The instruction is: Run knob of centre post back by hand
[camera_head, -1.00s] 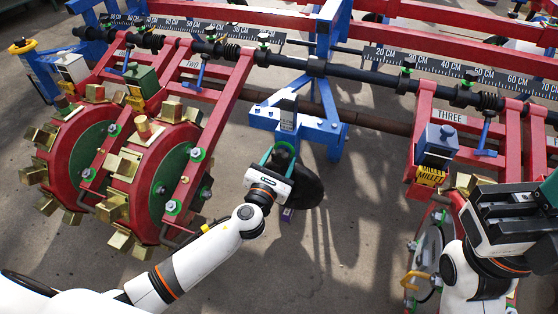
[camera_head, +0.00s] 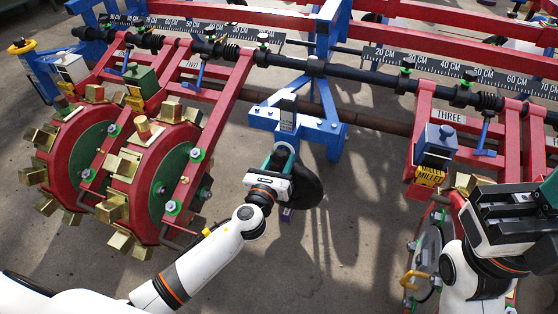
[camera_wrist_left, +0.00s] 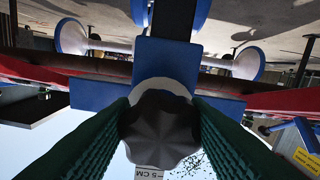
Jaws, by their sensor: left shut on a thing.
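The dark lobed knob (camera_wrist_left: 160,130) shows in the left wrist view, end-on between the two green ribbed fingers of my left gripper (camera_wrist_left: 160,135). The fingers press on its two sides, so the gripper is shut on it. Behind the knob are a pale round collar and the blue centre post (camera_wrist_left: 100,94). In the head view the blue post (camera_head: 325,134) stands at the middle, and my left gripper (camera_head: 284,154) is at its near side, hiding the knob. My right gripper (camera_head: 500,205) is at the right, apart from the post; its fingertips are unclear.
Red wheels with brass punches (camera_head: 150,185) stand at the left. A black bar (camera_head: 370,77) crosses behind, with scales. A blue box (camera_head: 437,145) is at the right. Bare floor lies in front.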

